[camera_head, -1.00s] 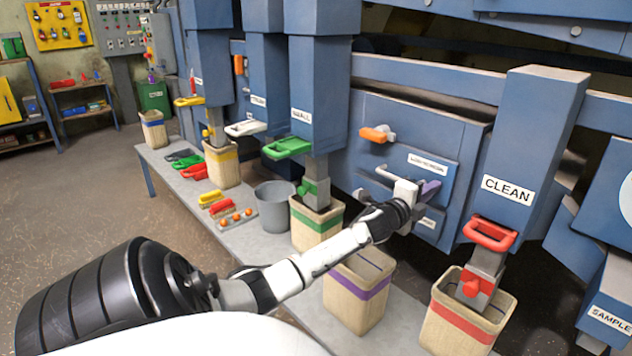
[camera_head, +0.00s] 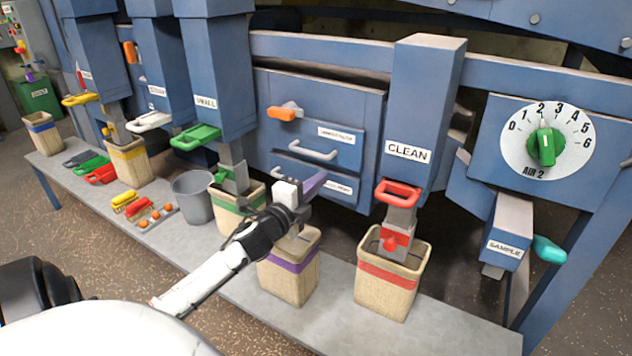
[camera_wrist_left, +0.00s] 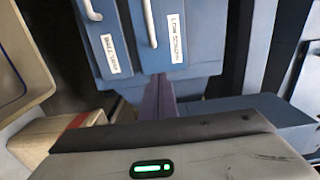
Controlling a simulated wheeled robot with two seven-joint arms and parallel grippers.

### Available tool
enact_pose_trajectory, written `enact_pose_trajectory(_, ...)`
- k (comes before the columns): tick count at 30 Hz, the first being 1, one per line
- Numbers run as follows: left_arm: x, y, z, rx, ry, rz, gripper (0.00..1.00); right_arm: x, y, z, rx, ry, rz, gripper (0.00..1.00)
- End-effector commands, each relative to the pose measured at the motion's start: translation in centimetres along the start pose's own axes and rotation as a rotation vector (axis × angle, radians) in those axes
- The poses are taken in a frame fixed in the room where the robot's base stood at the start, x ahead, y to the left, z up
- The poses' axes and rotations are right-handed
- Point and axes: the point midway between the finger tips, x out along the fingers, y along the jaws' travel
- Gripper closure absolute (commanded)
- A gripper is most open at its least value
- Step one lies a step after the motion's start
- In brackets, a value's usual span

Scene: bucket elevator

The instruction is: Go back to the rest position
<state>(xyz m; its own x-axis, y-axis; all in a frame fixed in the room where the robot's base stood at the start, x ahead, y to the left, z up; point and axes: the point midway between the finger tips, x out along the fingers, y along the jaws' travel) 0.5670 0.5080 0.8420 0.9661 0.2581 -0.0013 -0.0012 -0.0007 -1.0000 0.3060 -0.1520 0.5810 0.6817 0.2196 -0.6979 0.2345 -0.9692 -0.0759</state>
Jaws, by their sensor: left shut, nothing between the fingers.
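My left arm reaches in from the lower left in the head view. Its gripper (camera_head: 294,201) is shut and empty, in front of the blue machine and above the purple-banded bucket (camera_head: 290,277). My right gripper is not in view.
Drawers (camera_head: 318,148) with pale handles are behind the gripper. The red-banded bucket (camera_head: 392,288) stands under the CLEAN spout to the right. A grey bucket (camera_head: 193,197) and green-banded bucket (camera_head: 236,222) stand left. The bench front (camera_head: 440,330) is clear.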

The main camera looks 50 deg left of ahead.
Motion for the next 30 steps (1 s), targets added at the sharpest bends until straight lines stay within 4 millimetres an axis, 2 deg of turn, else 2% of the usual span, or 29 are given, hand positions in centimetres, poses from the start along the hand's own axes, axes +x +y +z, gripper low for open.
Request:
enact_pose_trajectory(11, -0.7, 0.2, -0.1, -0.006, 0.001, 0.005, 1.00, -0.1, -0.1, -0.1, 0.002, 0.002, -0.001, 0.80)
enact_pose_trajectory(14, -1.6, 1.9, -1.2, -0.058, 0.011, 0.043, 1.00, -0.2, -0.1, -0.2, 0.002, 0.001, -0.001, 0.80)
enact_pose_trajectory(16, -2.9, 4.4, -2.8, -0.137, 0.022, 0.100, 1.00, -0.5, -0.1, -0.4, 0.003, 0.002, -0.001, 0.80)
enact_pose_trajectory(20, -7.7, 10.7, -7.4, -0.366, 0.032, 0.264, 1.00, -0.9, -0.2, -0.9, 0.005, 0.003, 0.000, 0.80)
enact_pose_trajectory(24, -14.6, 16.9, -13.0, -0.647, 0.006, 0.469, 1.00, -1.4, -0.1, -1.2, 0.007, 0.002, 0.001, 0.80)
enact_pose_trajectory(27, -20.1, 20.1, -17.1, -0.848, -0.036, 0.617, 1.00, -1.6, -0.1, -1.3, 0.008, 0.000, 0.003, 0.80)
enact_pose_trajectory(30, -25.6, 22.2, -20.8, -1.030, -0.094, 0.754, 1.00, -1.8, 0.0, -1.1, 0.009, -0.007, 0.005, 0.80)
